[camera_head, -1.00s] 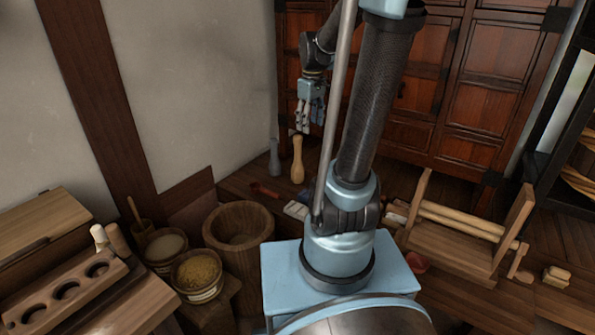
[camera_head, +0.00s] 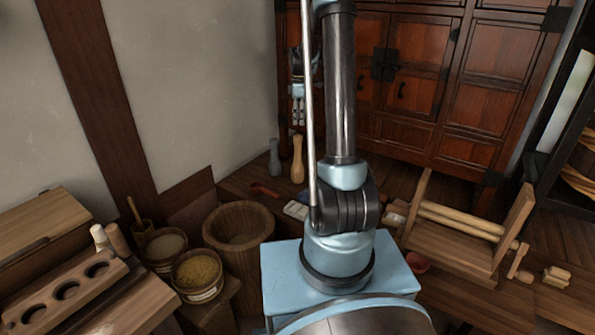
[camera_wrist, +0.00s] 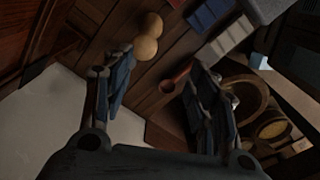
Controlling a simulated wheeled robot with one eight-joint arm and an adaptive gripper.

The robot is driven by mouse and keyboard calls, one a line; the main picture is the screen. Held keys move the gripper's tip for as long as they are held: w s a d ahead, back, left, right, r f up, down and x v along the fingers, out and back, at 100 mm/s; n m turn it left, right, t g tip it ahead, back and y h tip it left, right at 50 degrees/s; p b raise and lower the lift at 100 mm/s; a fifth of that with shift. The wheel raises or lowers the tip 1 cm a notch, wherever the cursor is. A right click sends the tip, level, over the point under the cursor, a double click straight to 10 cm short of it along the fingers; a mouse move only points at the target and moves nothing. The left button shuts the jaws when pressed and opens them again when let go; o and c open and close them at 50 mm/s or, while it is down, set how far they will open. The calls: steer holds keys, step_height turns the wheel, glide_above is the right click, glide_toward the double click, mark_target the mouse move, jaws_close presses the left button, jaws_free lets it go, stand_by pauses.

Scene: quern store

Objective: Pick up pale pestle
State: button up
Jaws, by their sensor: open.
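The pale pestle (camera_head: 297,162) is a tan, bottle-shaped piece standing upright on the wooden floor by the wall, in the head view. In the wrist view the pale pestle (camera_wrist: 147,40) shows from above as two round bulges, beyond the fingers. My gripper (camera_head: 298,116) hangs above the pestle in the head view, partly behind my arm, with fingers pointing down. In the wrist view my gripper (camera_wrist: 160,92) has its fingers wide apart with nothing between them. It is not touching the pestle.
A grey pestle-like piece (camera_head: 275,158) stands close left of it. A red ladle (camera_head: 264,190) lies on the floor in front. A wooden tub (camera_head: 238,228) stands at lower left, and a wooden cabinet (camera_head: 405,95) is behind. A wooden frame with rollers (camera_head: 455,250) is at right.

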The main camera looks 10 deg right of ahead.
mark_target(297, 151)
steer(key=shift+w+f+n, duration=0.4)
steer(key=shift+w+f, duration=0.6)
steer(key=shift+w, duration=0.2)
steer(key=shift+f, duration=0.3)
step_height(297, 151, down, 12)
steer(key=shift+r, duration=0.25)
steer(key=shift+w+a+f, duration=0.1)
steer(key=shift+w+f, duration=0.05)
steer(key=shift+f, duration=1.15)
steer(key=shift+w+a+f, duration=0.1)
steer(key=shift+f, duration=1.2)
steer(key=shift+c, duration=0.5)
jaws_close()
